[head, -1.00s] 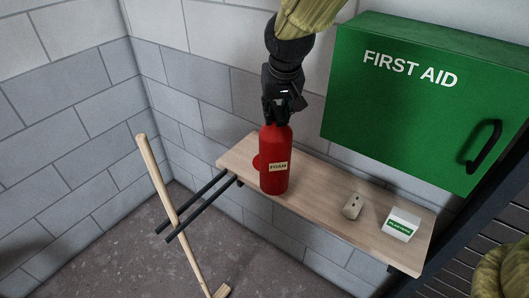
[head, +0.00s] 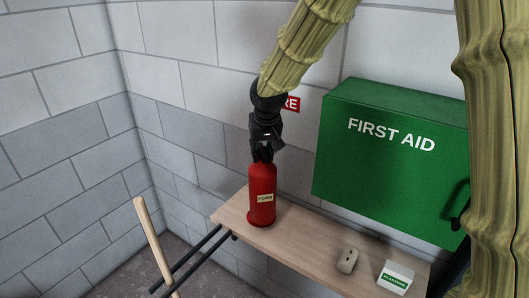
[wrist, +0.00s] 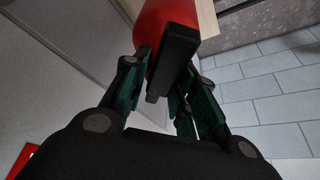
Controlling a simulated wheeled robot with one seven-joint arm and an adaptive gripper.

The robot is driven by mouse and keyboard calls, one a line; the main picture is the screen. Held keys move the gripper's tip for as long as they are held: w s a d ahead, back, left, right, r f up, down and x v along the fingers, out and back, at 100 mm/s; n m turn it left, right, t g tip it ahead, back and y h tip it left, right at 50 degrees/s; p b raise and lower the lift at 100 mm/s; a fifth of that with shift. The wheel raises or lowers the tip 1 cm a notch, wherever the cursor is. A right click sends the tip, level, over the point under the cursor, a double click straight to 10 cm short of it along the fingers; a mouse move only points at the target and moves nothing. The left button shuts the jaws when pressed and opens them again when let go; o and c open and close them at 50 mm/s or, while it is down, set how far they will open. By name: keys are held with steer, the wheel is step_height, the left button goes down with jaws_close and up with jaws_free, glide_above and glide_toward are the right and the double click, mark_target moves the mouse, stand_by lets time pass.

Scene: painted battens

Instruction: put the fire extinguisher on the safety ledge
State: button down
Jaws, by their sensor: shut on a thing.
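The red fire extinguisher (head: 262,197), with a cream label reading FOAM, is upright over the left part of the wooden ledge (head: 315,243). Its base looks at or very near the board; I cannot tell for sure that it touches. My gripper (head: 263,156) is above it, shut on its black top. In the wrist view my gripper (wrist: 165,90) has its fingers on either side of the black handle (wrist: 178,55), with the red body (wrist: 150,20) beyond. Part of the wooden ledge (wrist: 207,17) shows beside it.
On the ledge's right part lie a beige block (head: 347,260) and a white-and-green box (head: 395,276). A green FIRST AID cabinet (head: 385,170) hangs above. A red sign (head: 292,103) is behind my arm. Black rails (head: 195,262) and a wooden handle (head: 153,240) are at left.

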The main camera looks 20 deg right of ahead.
mark_target(260, 143)
steer(key=shift+w+d+p, duration=0.2)
steer(key=shift+w+p, duration=0.2)
steer(key=shift+w, duration=0.65)
steer(key=shift+w+d+p, duration=0.15)
steer(key=shift+w+p, duration=0.2)
steer(key=shift+w, duration=0.7)
steer(key=shift+w+f, duration=0.1)
steer(key=shift+w, duration=0.05)
steer(key=shift+f+p, duration=0.95)
steer(key=shift+f, duration=0.8)
steer(key=c, duration=1.1)
jaws_free()
steer(key=shift+f, duration=0.1)
steer(key=shift+c, duration=0.2)
steer(key=shift+b+v, duration=1.7)
steer(key=shift+v, duration=4.4)
